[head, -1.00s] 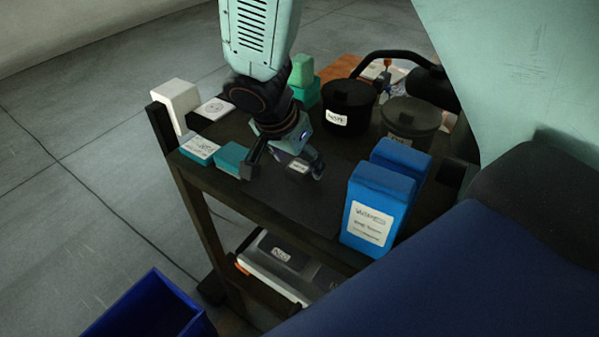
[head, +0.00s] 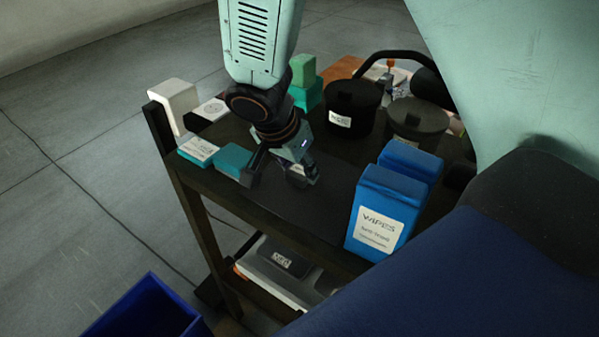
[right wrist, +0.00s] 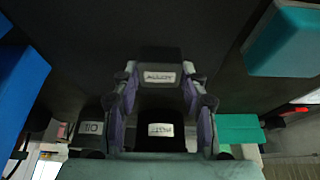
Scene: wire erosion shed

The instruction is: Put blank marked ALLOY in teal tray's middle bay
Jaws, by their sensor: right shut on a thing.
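In the head view the right gripper (head: 282,174) is low over the cart's dark top (head: 325,205), and the fingers partly hide the blank (head: 297,170). I cannot tell whether the blank touches the top. No teal tray with bays can be made out. My left gripper is not in view.
Teal blocks (head: 233,160) stand just left of the gripper. Blue WIPES boxes (head: 380,218) stand front right, black lidded pots (head: 350,105) behind. A green block (head: 302,70) sits on a teal one. A blue bin (head: 150,308) is on the floor.

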